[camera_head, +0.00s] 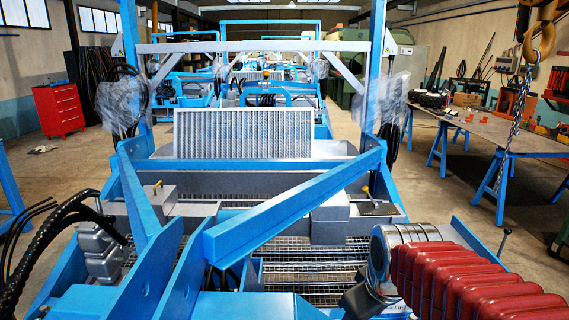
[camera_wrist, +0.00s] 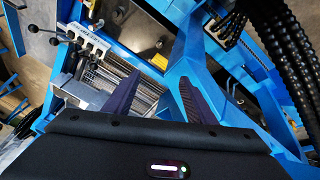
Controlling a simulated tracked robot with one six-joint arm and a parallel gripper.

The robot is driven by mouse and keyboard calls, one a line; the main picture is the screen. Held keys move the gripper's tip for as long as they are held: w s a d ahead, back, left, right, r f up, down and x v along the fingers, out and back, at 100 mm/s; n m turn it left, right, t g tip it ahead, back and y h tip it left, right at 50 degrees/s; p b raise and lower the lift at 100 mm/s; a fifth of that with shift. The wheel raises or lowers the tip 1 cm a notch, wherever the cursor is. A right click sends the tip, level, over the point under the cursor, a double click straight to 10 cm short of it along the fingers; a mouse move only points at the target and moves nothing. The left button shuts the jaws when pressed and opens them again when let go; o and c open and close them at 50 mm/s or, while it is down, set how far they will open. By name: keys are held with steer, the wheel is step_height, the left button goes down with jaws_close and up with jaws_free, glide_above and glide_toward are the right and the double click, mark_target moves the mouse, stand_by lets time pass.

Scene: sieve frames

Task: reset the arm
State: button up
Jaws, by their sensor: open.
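My gripper (camera_wrist: 158,82) shows at the bottom of the wrist view, with its two dark ribbed fingers spread apart. Nothing is between the fingers. Metal grating (camera_wrist: 118,75) and blue frame beams (camera_wrist: 187,55) lie beyond them; the distance to these is hard to judge. I cannot make out my gripper in the head view.
A blue machine frame with a grey mesh panel (camera_head: 243,134) and floor grating (camera_head: 310,270) fills the head view's middle. A hook with chain (camera_head: 540,35) hangs at upper right. A workbench (camera_head: 480,125) stands right, a red cabinet (camera_head: 59,110) left. Black hoses (camera_wrist: 290,60) edge the wrist view.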

steer(key=s+r+m+t, duration=0.1)
steer(key=s+m, duration=0.4)
steer(key=s, duration=0.6)
steer(key=shift+m, duration=0.3)
steer(key=shift+d+r, duration=0.1)
steer(key=shift+c, duration=0.5)
